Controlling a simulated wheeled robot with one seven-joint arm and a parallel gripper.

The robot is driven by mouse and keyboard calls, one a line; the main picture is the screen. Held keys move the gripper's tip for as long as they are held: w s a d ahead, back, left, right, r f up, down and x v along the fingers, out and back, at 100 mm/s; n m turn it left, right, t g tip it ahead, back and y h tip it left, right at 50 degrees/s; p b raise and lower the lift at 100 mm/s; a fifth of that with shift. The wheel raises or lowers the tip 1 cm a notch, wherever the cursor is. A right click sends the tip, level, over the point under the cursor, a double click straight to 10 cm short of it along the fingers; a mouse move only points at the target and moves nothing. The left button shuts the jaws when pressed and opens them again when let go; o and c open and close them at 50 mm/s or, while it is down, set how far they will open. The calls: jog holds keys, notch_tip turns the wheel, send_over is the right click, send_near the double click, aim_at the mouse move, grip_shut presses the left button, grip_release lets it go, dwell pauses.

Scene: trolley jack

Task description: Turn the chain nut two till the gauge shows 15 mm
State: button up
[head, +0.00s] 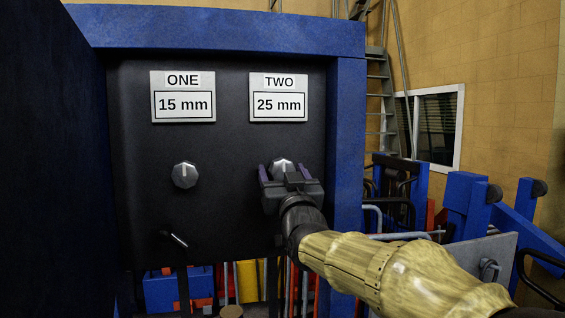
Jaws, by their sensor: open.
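The gauge labelled TWO (278,97) is at the upper right of the black panel and reads 25 mm. Chain nut two (282,164) is the grey faceted knob below it, with a light mark pointing up. My gripper (279,172) is in front of this nut, its two purple-edged fingers open on the left and right of it. The gripper body hides the nut's lower part, and I cannot tell whether the fingers touch it.
The gauge labelled ONE (183,97) reads 15 mm above a second grey nut (185,175). A small lever (175,239) sits below that nut. A blue frame (346,140) borders the panel on the right, and a blue wall (50,170) stands close at left.

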jog(key=shift+w+a+r, duration=0.1)
jog(key=shift+w+r, duration=0.05)
jog(key=shift+w, duration=0.2)
jog(key=c, duration=1)
jog(key=shift+m+b, duration=0.35)
jog(key=shift+m, duration=0.25)
